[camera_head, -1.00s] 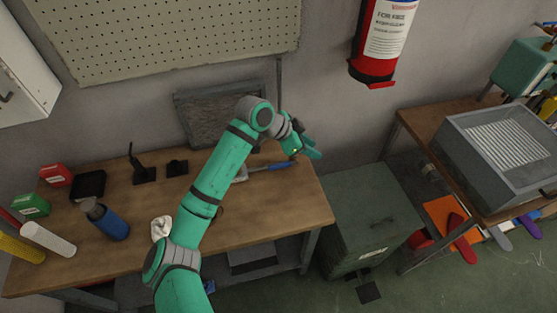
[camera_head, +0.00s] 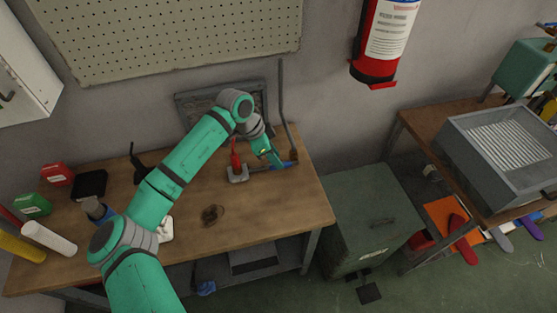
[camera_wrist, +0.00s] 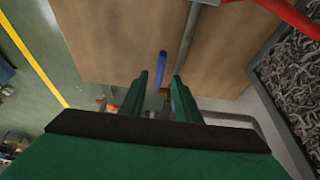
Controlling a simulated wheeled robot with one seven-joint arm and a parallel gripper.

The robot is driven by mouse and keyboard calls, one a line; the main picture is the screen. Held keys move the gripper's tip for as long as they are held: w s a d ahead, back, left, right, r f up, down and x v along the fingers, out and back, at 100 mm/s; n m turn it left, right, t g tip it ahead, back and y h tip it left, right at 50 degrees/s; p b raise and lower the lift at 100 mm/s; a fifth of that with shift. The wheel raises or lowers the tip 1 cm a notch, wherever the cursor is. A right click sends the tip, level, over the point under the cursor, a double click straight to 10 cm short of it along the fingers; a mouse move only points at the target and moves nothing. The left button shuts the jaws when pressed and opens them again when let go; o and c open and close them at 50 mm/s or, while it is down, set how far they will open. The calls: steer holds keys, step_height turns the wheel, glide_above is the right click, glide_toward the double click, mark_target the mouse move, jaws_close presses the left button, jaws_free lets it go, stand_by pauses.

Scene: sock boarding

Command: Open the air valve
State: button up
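A blue lever (camera_head: 283,165) lies along a thin grey pipe at the back right of the workbench; I take it for the air valve's handle. In the wrist view the blue lever (camera_wrist: 163,66) appears in the gap between my fingers, beyond the tips, beside the grey pipe (camera_wrist: 188,35). My gripper (camera_head: 273,162) is over the bench close to the lever; it also shows in the wrist view (camera_wrist: 160,80), fingers apart and empty. Contact with the lever is not visible. The valve's body is partly hidden behind my gripper.
A grey fitting with an upright red handle (camera_head: 235,152) stands left of my gripper. A grey riser pipe (camera_head: 283,100) climbs the wall behind. A framed mesh panel (camera_head: 195,105) leans at the back. The bench's front right (camera_head: 275,215) is clear.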

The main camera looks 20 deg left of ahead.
steer(key=shift+x, duration=1.55)
jaws_close()
steer(key=shift+w+a, duration=0.1)
steer(key=shift+a, duration=0.05)
